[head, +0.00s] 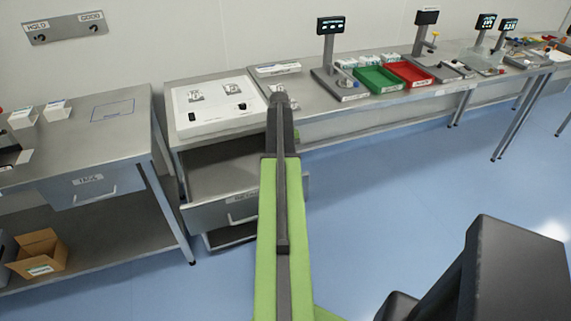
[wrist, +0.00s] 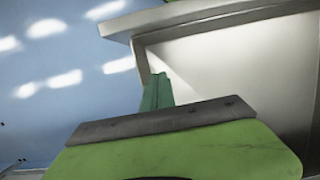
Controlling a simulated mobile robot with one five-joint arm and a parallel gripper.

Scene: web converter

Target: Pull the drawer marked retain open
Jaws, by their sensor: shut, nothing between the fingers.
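A grey metal drawer (head: 212,214) under the middle bench stands out from the bench, and its empty-looking inside shows behind the front. Its label (head: 240,197) is partly covered by my arm, so I cannot read it in full. A handle shows below the label. My gripper (wrist: 157,92) shows in the wrist view as a narrow green tip, shut and empty, beside a pale grey panel with a rim (wrist: 230,20). I cannot tell for certain which part that panel is. In the head view my arm crosses the drawer, and the gripper cannot be made out.
A left bench (head: 130,140) has a closed drawer (head: 90,188) labelled TAGS or similar. An open cardboard box (head: 40,252) sits low at left. A white panel (head: 212,105) lies on the middle bench. Green (head: 377,80) and red (head: 410,73) trays stand further right. Blue floor (head: 400,180) is clear.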

